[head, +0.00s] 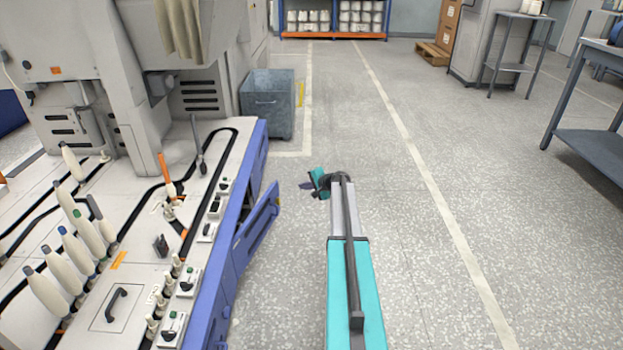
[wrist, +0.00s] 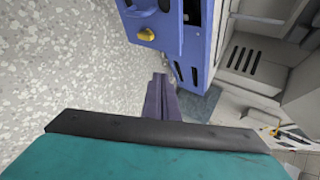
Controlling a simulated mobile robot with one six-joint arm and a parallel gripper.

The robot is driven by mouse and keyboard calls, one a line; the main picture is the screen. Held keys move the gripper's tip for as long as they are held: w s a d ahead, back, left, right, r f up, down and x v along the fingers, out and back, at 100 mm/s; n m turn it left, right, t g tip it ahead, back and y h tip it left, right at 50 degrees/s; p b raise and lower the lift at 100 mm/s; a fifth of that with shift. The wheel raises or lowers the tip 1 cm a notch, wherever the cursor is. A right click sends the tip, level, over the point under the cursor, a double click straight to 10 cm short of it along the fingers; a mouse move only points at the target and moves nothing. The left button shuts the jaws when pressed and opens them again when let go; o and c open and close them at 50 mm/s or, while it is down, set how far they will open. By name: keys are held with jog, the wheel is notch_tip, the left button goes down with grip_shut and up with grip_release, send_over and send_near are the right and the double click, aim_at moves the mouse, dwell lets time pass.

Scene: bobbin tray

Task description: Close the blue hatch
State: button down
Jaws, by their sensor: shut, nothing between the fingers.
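The blue hatch (head: 258,226) is on the side of the blue machine base in the head view. It stands open, swung out at an angle over the aisle floor. My gripper (head: 305,186) is to the right of the hatch's outer edge, with a visible gap in the picture, and its dark fingers point left. In the wrist view the fingers (wrist: 160,97) are together and empty. Blue panelwork with a yellow knob (wrist: 147,34) shows above them. I cannot tell how much of it is the hatch.
A grey bin (head: 268,105) stands beyond the hatch against the machine. The aisle floor (head: 420,200) to the right is clear up to a grey table (head: 590,150).

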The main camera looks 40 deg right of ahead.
jog(key=s+a+n+g+y+p, duration=0.25)
jog(key=s+a+p, duration=0.45)
jog(key=a, duration=1)
jog(key=s+a+n+g+y+p, duration=0.1)
jog(key=s+a+n+g+p, duration=0.2)
jog(key=a+p, duration=1.05)
jog(key=s+a+r+n+g+p, duration=0.2)
jog(key=s+a+n+p, duration=0.15)
jog(key=s+a, duration=0.5)
jog(key=s+a+r+n+g+p, duration=0.25)
jog(key=s+a+p, duration=0.25)
jog(key=a, duration=0.6)
jog(key=s+a+r+n+g+h+p, duration=0.1)
jog(key=s+a+r+n+g+p, duration=0.1)
jog(key=s+r+p, duration=0.4)
jog(key=s+a+r+n+g+h+p, duration=0.1)
jog(key=s+a+r+p, duration=0.3)
jog(key=s, duration=0.9)
jog(key=s+a+r+n+g+h+p, duration=0.1)
jog(key=s+a+r+n+g+p, duration=0.2)
jog(key=s+r+p, duration=0.4)
jog(key=s+p, duration=0.1)
jog(key=s, duration=0.2)
jog(key=shift+r+g, duration=0.3)
jog(key=shift+r, duration=0.05)
jog(key=shift+a+h, duration=0.15)
jog(key=shift+h, duration=0.1)
